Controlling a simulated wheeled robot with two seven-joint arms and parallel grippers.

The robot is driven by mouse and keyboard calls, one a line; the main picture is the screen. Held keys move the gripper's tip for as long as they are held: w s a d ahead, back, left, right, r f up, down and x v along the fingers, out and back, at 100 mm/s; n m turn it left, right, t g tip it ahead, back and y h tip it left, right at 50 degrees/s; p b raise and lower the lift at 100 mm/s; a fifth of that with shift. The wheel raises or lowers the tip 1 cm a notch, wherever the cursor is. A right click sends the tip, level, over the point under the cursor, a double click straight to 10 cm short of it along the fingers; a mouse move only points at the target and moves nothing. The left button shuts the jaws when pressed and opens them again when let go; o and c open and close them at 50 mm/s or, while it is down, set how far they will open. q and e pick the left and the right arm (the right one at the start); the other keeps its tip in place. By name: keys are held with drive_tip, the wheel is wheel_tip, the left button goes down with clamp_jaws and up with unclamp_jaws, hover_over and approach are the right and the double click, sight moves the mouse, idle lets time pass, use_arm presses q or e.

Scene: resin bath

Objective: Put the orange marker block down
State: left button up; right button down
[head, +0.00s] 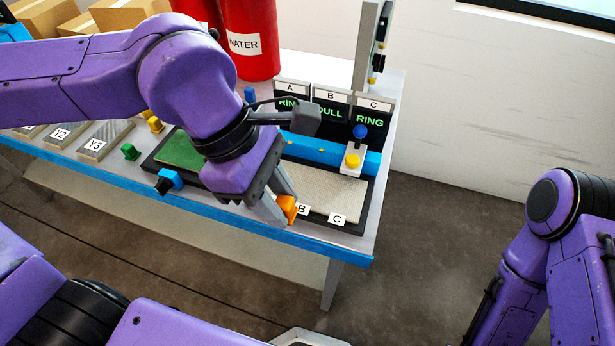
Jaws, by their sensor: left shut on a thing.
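The orange marker block (288,205) is between the fingertips of my left gripper (279,209), which is shut on it. My left arm reaches over the table from the left, and the gripper points down near the front edge of the tray, just left of the "B" label (302,209). The fingers hide part of the block. I cannot tell whether the block touches the surface beneath it. My right arm shows at the right, away from the table, and its gripper is out of view.
The black tray (348,230) holds a green panel (184,151) and a pale panel (335,190) with a "C" label. A yellow-knobbed fixture (352,162) and display signs A, B, C (369,121) stand behind. Blue (171,180) and green (130,152) blocks lie left. Red containers (247,40) stand at the back.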

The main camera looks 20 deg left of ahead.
use_arm(q)
drive_tip(key=w+f, duration=0.5)
drive_tip(key=w, duration=0.3)
hover_over(308, 198)
drive_tip(key=a, duration=0.1)
drive_tip(key=f, duration=0.4)
drive_tip(key=shift+w+a+p, duration=0.15)
drive_tip(key=shift+a+p, duration=0.05)
drive_tip(key=shift+p, duration=0.15)
wheel_tip(308, 198, down, 3)
drive_tip(key=shift+r, duration=0.1)
